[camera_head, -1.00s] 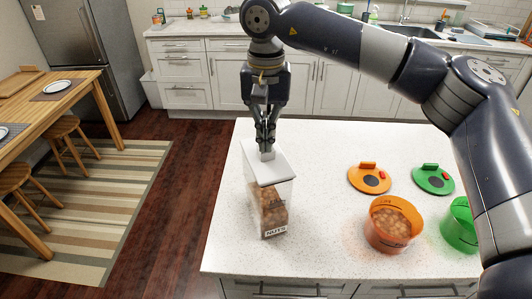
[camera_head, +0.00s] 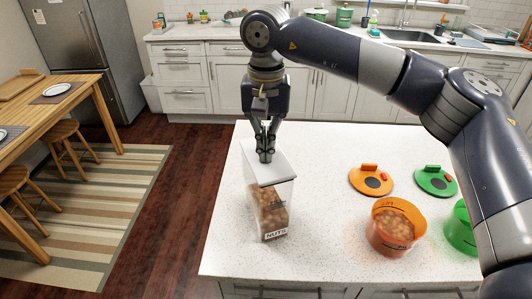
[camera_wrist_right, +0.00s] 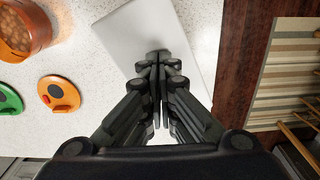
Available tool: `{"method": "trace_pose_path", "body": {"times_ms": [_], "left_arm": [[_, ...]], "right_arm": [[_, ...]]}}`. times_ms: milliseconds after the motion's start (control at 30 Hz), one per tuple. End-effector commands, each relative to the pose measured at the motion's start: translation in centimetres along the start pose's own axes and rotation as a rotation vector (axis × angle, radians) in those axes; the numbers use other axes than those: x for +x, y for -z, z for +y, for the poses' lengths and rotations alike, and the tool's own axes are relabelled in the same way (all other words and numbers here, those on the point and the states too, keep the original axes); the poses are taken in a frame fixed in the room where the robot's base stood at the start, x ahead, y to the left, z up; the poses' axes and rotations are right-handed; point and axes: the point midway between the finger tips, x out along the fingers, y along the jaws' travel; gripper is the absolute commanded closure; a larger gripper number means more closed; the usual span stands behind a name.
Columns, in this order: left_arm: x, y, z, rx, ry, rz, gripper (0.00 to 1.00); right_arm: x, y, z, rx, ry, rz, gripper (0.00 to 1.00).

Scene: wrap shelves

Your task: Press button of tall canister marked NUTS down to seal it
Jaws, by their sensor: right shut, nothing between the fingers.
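The tall clear canister (camera_head: 272,212) marked NUTS stands upright on the white counter, with brown nuts inside and a white lid (camera_head: 280,170) on top. My right gripper (camera_head: 265,158) points straight down at the lid's far part, its fingers shut together and empty. Its fingertips appear to touch the lid's top where the button was seen; the button no longer stands out and is hidden behind the fingers. In the right wrist view the shut fingertips (camera_wrist_right: 158,56) lie over the white lid (camera_wrist_right: 135,38). My left gripper is out of view.
An orange container (camera_head: 392,240) with nuts and a green container (camera_head: 459,232) stand right of the canister. An orange lid (camera_head: 356,187) and a green lid (camera_head: 422,188) lie behind them. The counter (camera_head: 325,215) is clear between canister and orange container.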

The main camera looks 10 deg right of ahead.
Motion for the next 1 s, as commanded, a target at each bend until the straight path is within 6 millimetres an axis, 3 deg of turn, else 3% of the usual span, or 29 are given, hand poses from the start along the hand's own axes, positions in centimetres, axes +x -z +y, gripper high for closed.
{"method": "trace_pose_path", "body": {"times_ms": [167,1000], "left_arm": [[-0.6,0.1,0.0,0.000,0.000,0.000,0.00],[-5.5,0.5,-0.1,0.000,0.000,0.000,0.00]], "right_arm": [[-0.6,0.0,0.0,0.000,-0.001,-0.002,1.00],[-7.4,0.0,0.0,-0.001,0.000,-0.001,1.00]]}}
